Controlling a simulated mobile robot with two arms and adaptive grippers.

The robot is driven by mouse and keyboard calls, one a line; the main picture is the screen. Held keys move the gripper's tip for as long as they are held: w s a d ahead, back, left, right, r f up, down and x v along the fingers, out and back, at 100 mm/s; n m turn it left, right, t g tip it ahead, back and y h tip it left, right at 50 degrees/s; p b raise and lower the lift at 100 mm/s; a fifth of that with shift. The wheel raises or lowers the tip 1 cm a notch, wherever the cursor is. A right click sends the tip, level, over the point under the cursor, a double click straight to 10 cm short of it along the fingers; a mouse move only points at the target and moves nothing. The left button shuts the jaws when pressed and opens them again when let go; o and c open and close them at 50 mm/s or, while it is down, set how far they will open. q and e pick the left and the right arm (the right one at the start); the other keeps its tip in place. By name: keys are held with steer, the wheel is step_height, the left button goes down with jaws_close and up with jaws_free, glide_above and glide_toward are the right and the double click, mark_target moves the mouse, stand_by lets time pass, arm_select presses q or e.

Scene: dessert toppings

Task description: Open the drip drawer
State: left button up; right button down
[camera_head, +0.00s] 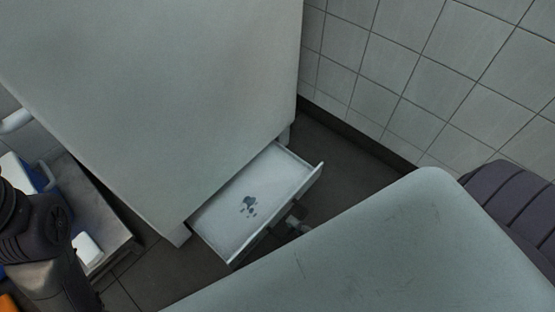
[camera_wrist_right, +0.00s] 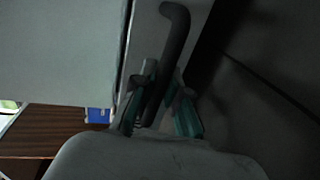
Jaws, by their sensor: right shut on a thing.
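The drip drawer (camera_head: 213,222) is a shallow white tray at the foot of a large white cabinet (camera_head: 170,90). It stands pulled out, its inside visible with a few dark spots on the bottom. My right gripper (camera_head: 295,220) is at the outer side of the drawer front, mostly hidden behind my pale arm. In the right wrist view my right gripper (camera_wrist_right: 160,108) has its teal-padded fingers on both sides of the dark bar handle (camera_wrist_right: 175,50), shut on it. The handle is fixed to the pale drawer front (camera_wrist_right: 147,45). My left gripper's fingers do not show; only a dark arm part is at the left edge.
A tiled wall (camera_head: 420,60) rises at the right behind the dark floor (camera_head: 345,155). A low table or cart (camera_head: 112,225) with a blue-and-white item stands left of the cabinet. A blue object (camera_wrist_right: 97,115) and brown wooden surface (camera_wrist_right: 40,130) show in the right wrist view.

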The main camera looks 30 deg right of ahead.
steer(key=shift+f+p+v, duration=0.15)
steer(key=shift+f+v, duration=0.05)
steer(key=shift+v, duration=0.75)
steer(key=shift+f+p+v, duration=0.15)
steer(key=shift+f+v, duration=0.05)
steer(key=shift+v, duration=0.75)
steer(key=shift+s, duration=0.1)
steer(key=c, duration=1.2)
jaws_free()
steer(key=v, duration=1.2)
